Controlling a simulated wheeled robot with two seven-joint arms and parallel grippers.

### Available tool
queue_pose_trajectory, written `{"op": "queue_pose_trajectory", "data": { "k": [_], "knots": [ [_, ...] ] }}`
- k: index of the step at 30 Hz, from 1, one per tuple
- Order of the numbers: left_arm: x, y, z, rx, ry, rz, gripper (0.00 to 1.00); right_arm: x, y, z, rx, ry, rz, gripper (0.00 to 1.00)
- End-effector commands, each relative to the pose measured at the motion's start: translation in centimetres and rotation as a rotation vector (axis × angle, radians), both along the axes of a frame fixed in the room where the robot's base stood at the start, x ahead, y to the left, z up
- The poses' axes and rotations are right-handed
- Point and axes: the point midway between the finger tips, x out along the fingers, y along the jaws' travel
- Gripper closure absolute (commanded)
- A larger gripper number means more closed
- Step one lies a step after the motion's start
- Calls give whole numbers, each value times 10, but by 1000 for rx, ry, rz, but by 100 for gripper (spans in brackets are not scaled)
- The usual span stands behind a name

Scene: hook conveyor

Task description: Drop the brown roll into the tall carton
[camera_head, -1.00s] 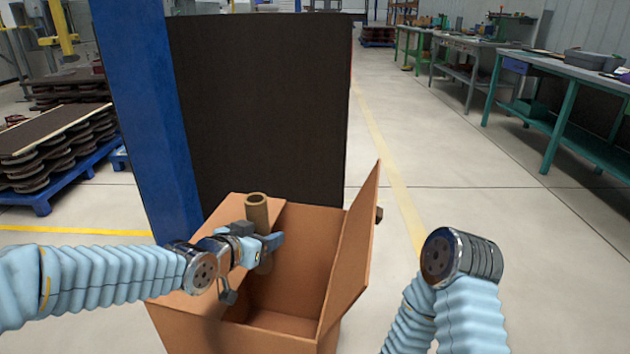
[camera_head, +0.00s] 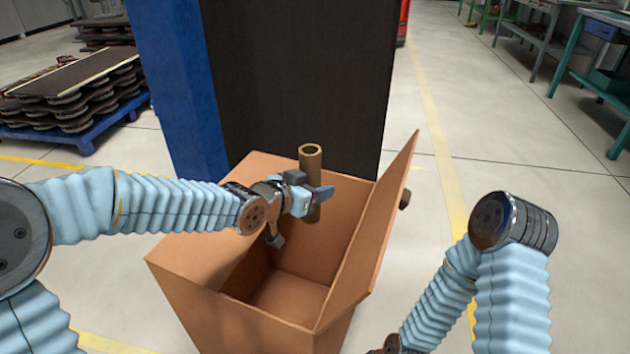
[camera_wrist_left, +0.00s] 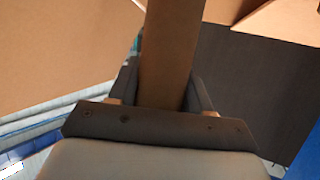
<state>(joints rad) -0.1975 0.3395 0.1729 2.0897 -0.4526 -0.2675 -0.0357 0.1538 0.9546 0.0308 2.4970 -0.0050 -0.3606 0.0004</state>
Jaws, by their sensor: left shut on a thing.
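The brown roll (camera_head: 311,160) is a hollow tube held upright in my left gripper (camera_head: 318,197). The gripper is shut on it, and the roll also fills the space between the fingers in the left wrist view (camera_wrist_left: 170,55). The tall carton (camera_head: 225,310) stands open in front of me with its flaps up. In the head view the roll is over the back part of the carton's opening, its lower end showing below the fingers. My right arm is at the lower right; its gripper fingers cannot be made out.
A blue post (camera_head: 178,90) and a dark panel (camera_head: 300,80) stand behind the carton. The carton's right flap (camera_head: 375,235) sticks up high. A blue pallet with stacked dark parts (camera_head: 75,95) is at the left. The floor to the right is clear, with green benches beyond.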

Motion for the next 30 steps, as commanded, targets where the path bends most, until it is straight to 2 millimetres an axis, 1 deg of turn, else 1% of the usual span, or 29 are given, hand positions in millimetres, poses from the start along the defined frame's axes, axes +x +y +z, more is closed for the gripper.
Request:
{"op": "queue_pose_trajectory", "data": {
  "k": [1, 3, 12, 13, 18, 19, 26, 30],
  "knots": [
    [0, 0, -5, 0, 0, 0, 82, 0, 0, -4, 0, 0, -1, 57],
    [0, 0, -7, -1, -1, 0, 82, 0, 0, -5, -1, 1, -1, 57],
    [0, 0, -7, -1, -1, 0, 82, 0, 0, -5, -1, 0, -1, 57],
    [0, 0, -7, -1, -1, 0, 50, 0, 0, -5, -1, 0, -1, 57],
    [0, 0, -7, -1, -1, 0, 24, 0, 0, -5, -1, 0, -1, 57],
    [0, 0, -7, -1, -1, 0, 22, 0, 0, -5, -1, 0, -1, 57],
    [0, 0, -7, -1, -1, 0, 22, 0, 0, -5, -1, 0, -1, 57],
    [-5, 5, -4, -2, -1, 1, 22, 0, 0, -5, -1, 0, -1, 57]
  ]
}}
